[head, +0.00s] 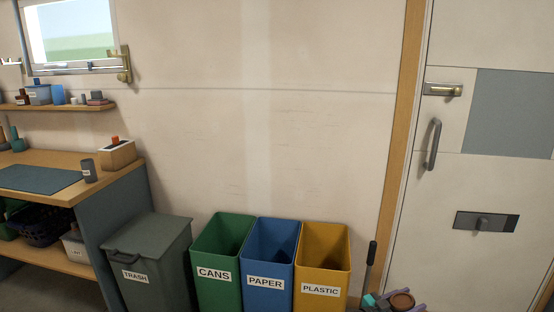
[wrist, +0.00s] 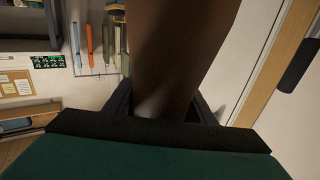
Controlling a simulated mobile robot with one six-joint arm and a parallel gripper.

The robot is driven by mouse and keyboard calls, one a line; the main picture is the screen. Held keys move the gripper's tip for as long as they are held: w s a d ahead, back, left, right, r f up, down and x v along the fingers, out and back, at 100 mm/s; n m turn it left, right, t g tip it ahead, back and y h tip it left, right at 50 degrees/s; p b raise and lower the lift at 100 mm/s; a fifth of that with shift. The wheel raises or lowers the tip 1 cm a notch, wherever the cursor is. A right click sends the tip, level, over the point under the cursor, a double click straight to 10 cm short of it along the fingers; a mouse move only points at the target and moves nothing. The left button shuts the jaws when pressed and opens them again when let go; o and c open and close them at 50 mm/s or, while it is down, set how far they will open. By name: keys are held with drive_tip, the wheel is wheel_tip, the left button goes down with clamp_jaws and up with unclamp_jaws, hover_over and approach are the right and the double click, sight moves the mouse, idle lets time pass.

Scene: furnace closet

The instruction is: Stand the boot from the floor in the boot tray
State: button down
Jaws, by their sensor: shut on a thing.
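The brown boot (wrist: 185,50) fills the upper middle of the wrist view, large and close. My gripper (wrist: 165,108) is shut on it, with a dark finger on each side of the brown part. In the head view, what looks like the boot's round brown top (head: 402,300) shows at the bottom edge, between the grey-purple fingers of my gripper (head: 398,302). The rest of the boot is cut off below the frame, so its foot and sole are hidden. I do not see the boot tray in either view.
A grey trash bin (head: 150,260) and green (head: 217,290), blue (head: 268,300) and yellow (head: 322,265) bins line the wall. A dark upright handle (head: 372,253) stands beside the yellow bin. A white door (head: 485,185) is at right, a workbench (head: 115,172) at left.

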drive_tip(key=w+a+r+n+t+y+p, duration=0.1)
drive_tip(key=a+r+p, duration=0.4)
drive_tip(key=a+r, duration=0.6)
drive_tip(key=w+a+r+n+t+y+p, duration=0.2)
drive_tip(key=a+r+t+p, duration=0.3)
drive_tip(key=a+r, duration=0.7)
drive_tip(key=a+n+p, duration=0.1)
drive_tip(key=a, duration=0.7)
drive_tip(key=shift+w, duration=0.25)
drive_tip(key=shift+d, duration=0.1)
